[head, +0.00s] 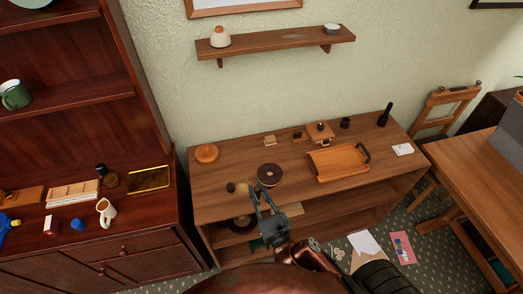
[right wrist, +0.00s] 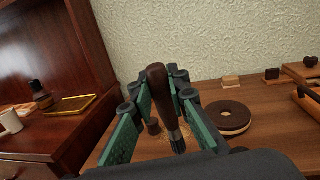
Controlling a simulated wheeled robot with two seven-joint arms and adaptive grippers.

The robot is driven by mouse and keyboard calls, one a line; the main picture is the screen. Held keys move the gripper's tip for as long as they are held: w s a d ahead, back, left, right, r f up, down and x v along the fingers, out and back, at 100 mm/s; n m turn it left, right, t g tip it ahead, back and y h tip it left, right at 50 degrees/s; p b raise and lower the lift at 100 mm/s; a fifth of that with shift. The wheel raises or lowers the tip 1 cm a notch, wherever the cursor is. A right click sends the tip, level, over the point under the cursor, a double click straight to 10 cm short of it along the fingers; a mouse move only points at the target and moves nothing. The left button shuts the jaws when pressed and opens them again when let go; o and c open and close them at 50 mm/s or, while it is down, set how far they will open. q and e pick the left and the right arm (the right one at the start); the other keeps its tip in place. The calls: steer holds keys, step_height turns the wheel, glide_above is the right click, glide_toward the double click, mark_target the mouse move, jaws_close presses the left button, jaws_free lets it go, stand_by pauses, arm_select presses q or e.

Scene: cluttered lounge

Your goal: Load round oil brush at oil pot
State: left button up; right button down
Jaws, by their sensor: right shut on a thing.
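My right gripper (head: 262,198) is over the front left part of the wooden sideboard (head: 215,210). In the right wrist view the gripper (right wrist: 166,105) is shut on a brush (right wrist: 157,90) with a dark brown rounded handle. The brush stands nearly upright, with a metal collar and dark tip pointing down. A small brown cup-like thing (right wrist: 153,127), possibly the oil pot, shows just behind the fingers, beside a tan patch (right wrist: 163,137). I cannot tell whether the brush tip touches anything. My left gripper is not in view.
A dark-topped round disc (head: 270,175) lies right of the gripper. A wooden tray with dark handles (head: 338,161), an orange round lid (head: 207,153) and a dark bottle (head: 384,115) stand farther off. A tall dark cabinet (head: 150,235) borders the left.

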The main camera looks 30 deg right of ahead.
steer(key=w+d+f+m+h+b, duration=0.25)
steer(key=w+d+h+b, duration=0.25)
steer(key=w+d+h, duration=0.55)
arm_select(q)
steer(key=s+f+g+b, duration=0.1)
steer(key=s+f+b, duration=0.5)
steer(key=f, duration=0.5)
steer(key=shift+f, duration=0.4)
arm_select(e)
steer(key=w+f+y, duration=0.2)
steer(key=w+f, duration=0.1)
steer(key=f, duration=0.2)
steer(key=shift+w+d, duration=0.2)
steer(key=shift+w, duration=0.15)
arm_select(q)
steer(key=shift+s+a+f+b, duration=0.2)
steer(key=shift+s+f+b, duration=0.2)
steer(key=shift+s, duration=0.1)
arm_select(e)
steer(key=shift+f, duration=0.65)
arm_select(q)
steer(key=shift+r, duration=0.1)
arm_select(e)
steer(key=shift+r, duration=0.1)
